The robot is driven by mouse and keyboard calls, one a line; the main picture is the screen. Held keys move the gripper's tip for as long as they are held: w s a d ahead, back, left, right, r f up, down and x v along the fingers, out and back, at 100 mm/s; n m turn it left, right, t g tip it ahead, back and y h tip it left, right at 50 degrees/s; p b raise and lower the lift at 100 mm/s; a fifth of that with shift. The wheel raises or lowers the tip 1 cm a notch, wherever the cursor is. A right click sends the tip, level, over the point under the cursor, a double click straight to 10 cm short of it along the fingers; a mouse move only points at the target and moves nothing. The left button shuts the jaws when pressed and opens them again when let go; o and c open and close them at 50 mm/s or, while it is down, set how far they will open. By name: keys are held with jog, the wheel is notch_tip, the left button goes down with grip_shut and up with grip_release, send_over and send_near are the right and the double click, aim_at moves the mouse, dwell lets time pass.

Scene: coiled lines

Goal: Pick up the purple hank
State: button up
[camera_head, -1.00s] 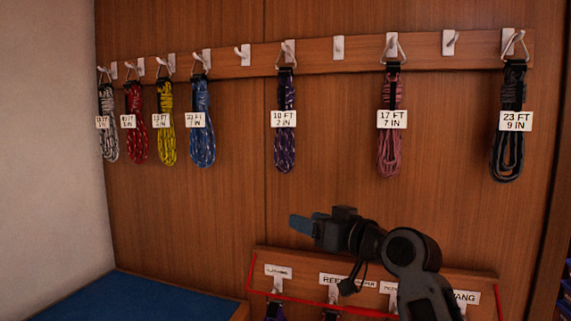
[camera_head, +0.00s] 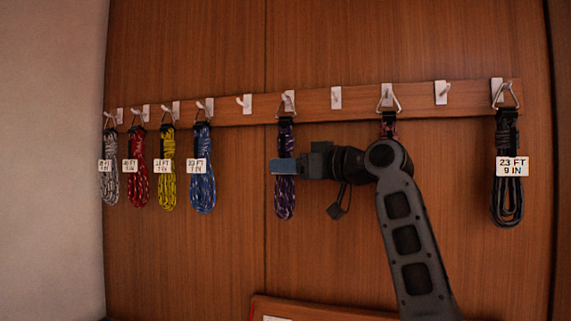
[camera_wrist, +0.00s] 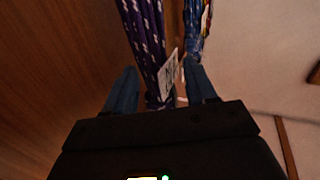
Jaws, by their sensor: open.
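The purple hank (camera_head: 286,200) hangs by a metal ring from a hook on the upper wooden rail. It is purple with white flecks and has a black strap at its top. My gripper (camera_head: 283,166) is level with its upper part and covers the place of its label in the head view. In the wrist view the purple hank (camera_wrist: 145,35) runs down between the two blue fingers of my gripper (camera_wrist: 162,92), which stand apart. Its white tag (camera_wrist: 168,72) shows edge-on near the right finger. Whether a finger touches the hank is not clear.
Left of it hang a blue hank (camera_head: 202,185), a yellow (camera_head: 167,185), a red (camera_head: 136,180) and a grey-white one (camera_head: 109,185). A pink hank (camera_head: 388,128) is mostly behind my arm. A black hank (camera_head: 507,205) hangs far right. Some hooks are empty.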

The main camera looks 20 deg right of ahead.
jog(key=x, duration=0.3)
jog(key=shift+w+a+p, duration=0.15)
jog(key=shift+w+p, duration=0.15)
jog(key=shift+c, duration=0.5)
jog(key=shift+r, duration=0.1)
jog(key=c, duration=0.7)
jog(key=shift+o, duration=0.2)
jog(key=shift+r, duration=0.1)
